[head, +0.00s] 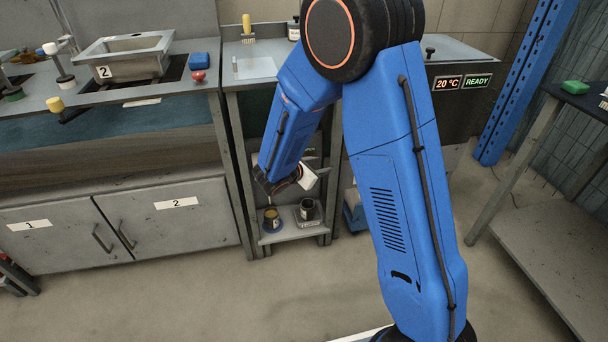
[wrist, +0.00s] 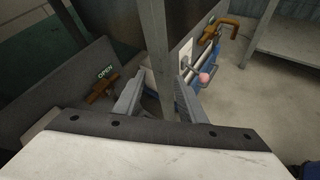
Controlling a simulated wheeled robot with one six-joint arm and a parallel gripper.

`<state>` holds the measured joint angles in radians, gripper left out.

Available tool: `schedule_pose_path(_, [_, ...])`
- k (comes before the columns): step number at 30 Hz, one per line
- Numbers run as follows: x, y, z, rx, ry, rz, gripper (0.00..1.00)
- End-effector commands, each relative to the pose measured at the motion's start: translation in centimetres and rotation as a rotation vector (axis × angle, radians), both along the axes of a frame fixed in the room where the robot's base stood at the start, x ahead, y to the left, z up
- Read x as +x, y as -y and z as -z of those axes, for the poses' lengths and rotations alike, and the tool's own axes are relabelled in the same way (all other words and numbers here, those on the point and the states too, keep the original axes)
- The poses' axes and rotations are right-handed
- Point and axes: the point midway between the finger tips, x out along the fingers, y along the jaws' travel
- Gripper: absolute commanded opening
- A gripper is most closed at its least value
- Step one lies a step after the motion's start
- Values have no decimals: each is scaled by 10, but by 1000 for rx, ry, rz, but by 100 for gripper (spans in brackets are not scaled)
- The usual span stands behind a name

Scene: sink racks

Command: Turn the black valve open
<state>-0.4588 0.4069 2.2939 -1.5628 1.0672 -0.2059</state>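I cannot pick out a plainly black valve in either view. In the wrist view a brown valve-like fitting (wrist: 102,88) sits at the left, under a green "OPEN" label (wrist: 105,72) on a dark grey panel. My gripper (wrist: 162,76) is open, with its two grey fingers apart. A grey upright post (wrist: 157,45) shows between the fingers; I cannot tell whether they touch it. The brown fitting is left of the left finger, apart from it. In the head view my gripper's white body (head: 308,178) is low under the middle bench, and its fingers are not clear.
In the wrist view a pink ball-ended lever (wrist: 204,77) and brown pipe (wrist: 216,28) are at the right. In the head view, a low shelf (head: 290,233) holds a yellow-topped jar (head: 271,218) and a dark cup (head: 307,208). The floor in front is clear.

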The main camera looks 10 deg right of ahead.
Motion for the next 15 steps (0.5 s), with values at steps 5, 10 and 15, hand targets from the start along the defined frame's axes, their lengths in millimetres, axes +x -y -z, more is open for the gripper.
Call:
schedule_pose_path(5, [28,-44,47,-111,-64,-180,37])
schedule_pose_path(10, [43,-81,84,-190,-108,-323,37])
schedule_pose_path(15, [50,-101,105,-230,-129,-402,37])
